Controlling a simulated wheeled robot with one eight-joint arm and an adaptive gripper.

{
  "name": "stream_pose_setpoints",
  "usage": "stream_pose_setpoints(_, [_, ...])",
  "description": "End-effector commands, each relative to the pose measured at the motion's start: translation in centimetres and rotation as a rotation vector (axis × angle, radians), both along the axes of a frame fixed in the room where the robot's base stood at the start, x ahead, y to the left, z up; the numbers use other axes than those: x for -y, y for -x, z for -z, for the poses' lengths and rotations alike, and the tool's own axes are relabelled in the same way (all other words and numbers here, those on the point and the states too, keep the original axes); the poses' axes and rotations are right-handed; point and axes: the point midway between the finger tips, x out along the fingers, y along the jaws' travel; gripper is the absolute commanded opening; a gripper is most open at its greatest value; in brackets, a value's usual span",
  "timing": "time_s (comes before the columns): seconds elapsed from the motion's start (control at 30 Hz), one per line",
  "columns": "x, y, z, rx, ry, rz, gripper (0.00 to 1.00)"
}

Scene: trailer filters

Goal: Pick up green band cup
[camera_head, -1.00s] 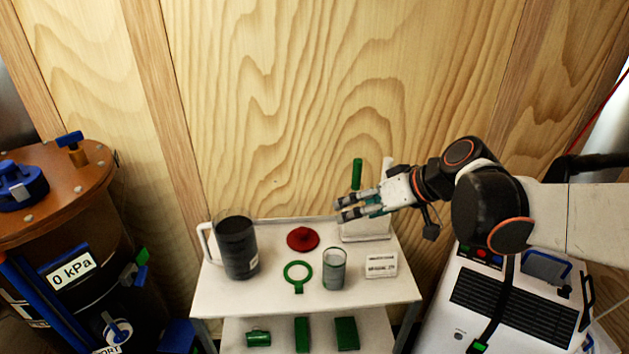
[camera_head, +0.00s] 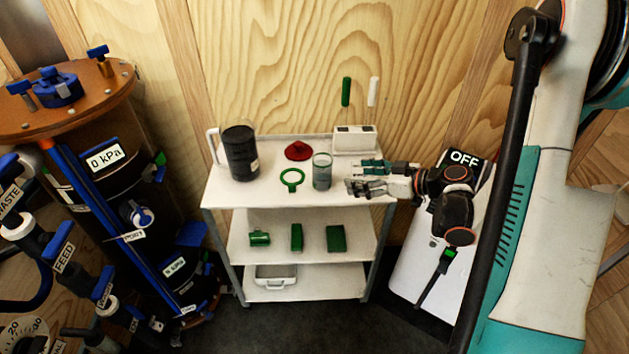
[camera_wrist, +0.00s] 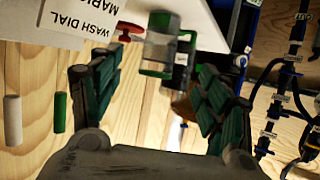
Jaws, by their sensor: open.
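The green band cup (camera_head: 322,172) is a clear glass standing upright on the top shelf of the white cart, right of a green ring. In the wrist view the cup (camera_wrist: 160,45) shows a green band at one end and appears ahead, between the two fingers. My gripper (camera_head: 358,175) is open, its fingers pointing left toward the cup from its right, apart from it by a small gap. It also shows open and empty in the wrist view (camera_wrist: 163,62).
A WASH DIAL card (camera_wrist: 85,22) is near my fingers. Green pieces (camera_head: 336,239) lie on the lower shelf.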

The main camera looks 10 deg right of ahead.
Motion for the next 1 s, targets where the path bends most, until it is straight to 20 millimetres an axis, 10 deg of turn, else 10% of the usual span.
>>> stream_pose_setpoints(1.0, [-7.3,-7.8,4.9,0.008,0.002,-0.004,0.70])
